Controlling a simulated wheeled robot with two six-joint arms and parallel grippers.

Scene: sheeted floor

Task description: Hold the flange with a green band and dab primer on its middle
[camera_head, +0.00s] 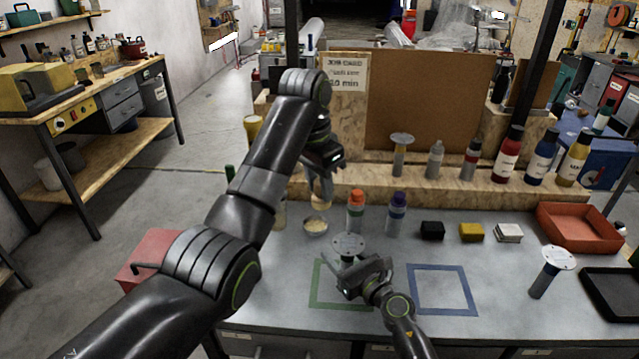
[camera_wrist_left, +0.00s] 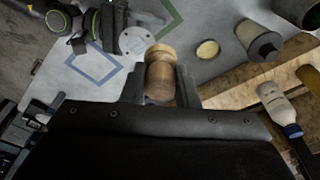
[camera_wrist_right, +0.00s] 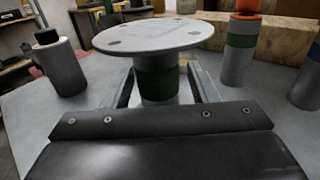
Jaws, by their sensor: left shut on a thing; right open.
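The flange with a green band (camera_wrist_right: 157,78) stands upright, its pale round plate with holes on top. In the head view its plate (camera_head: 349,244) is above the green square outline (camera_head: 316,292). My right gripper (camera_wrist_right: 165,90) is open, with its fingers on either side of the flange's banded stem. My left gripper (camera_wrist_left: 160,85) is shut on a wooden dabber (camera_wrist_left: 160,72); the dabber (camera_head: 322,190) is in the air just above a small dish of cream-coloured stuff (camera_head: 315,226). The dish (camera_wrist_left: 208,50) also shows in the left wrist view, apart from the dabber.
Bottles with an orange cap (camera_head: 356,208) and a purple cap (camera_head: 397,210) stand behind the flange. Black, yellow and white blocks (camera_head: 471,232) lie to the right. Another flange (camera_head: 552,268), a red tray (camera_head: 545,214) and a black tray (camera_head: 590,280) are further right. The blue square (camera_head: 443,290) is bare.

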